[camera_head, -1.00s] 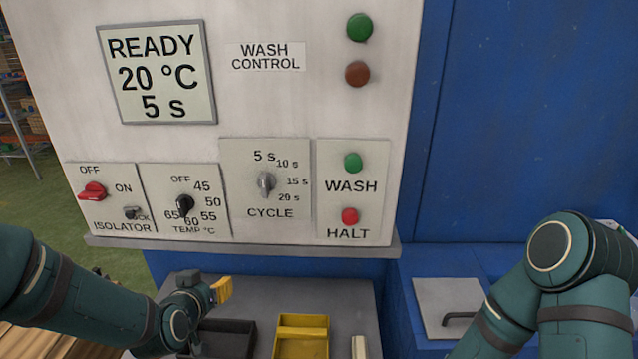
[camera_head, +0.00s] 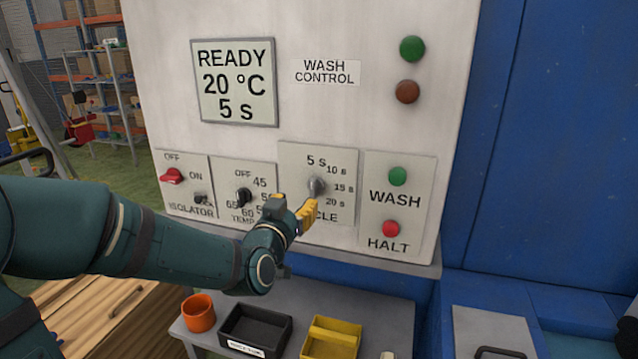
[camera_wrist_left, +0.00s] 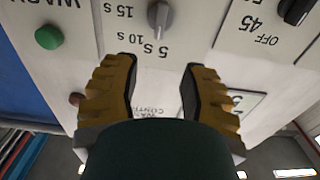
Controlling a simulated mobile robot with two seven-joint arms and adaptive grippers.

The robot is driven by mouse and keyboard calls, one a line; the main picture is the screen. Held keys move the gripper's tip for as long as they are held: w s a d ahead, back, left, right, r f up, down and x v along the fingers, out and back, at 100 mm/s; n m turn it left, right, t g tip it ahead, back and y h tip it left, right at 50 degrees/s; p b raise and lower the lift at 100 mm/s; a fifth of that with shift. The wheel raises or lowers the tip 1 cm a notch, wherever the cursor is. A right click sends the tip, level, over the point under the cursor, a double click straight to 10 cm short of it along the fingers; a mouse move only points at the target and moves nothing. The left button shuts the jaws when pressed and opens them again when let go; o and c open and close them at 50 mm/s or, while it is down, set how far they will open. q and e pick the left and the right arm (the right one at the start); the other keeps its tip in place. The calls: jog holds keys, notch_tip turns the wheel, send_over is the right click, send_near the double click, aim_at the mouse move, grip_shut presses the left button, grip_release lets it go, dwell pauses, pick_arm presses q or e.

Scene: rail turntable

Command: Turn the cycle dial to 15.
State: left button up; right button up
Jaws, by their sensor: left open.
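The cycle dial (camera_head: 317,187) is a small grey knob on the white control panel, with 5 s, 10 s, 15 s and 20 s printed around it. The display (camera_head: 235,84) reads READY, 20 °C, 5 s. My left gripper (camera_head: 308,214) has yellow fingers and is just below and in front of the dial, covering part of the CYCLE label. In the left wrist view the panel appears upside down. There the dial (camera_wrist_left: 160,18) lies beyond the open, empty fingertips (camera_wrist_left: 159,68), lined up with the gap between them. My right gripper is out of view.
The temperature dial (camera_head: 244,197) and red isolator switch (camera_head: 172,176) are left of the cycle dial. The green WASH button (camera_head: 397,176) and red HALT button (camera_head: 391,228) are close on its right. Below, a shelf holds an orange cup (camera_head: 198,313), a black tray (camera_head: 228,330) and a yellow tray (camera_head: 347,329).

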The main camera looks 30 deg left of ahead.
aim_at(312, 183)
pick_arm(q)
jog(key=x, duration=1.1)
jog(key=shift+w+d, duration=0.1)
jog(key=shift+w, duration=0.2)
jog(key=shift+s, duration=0.1)
grip_shut()
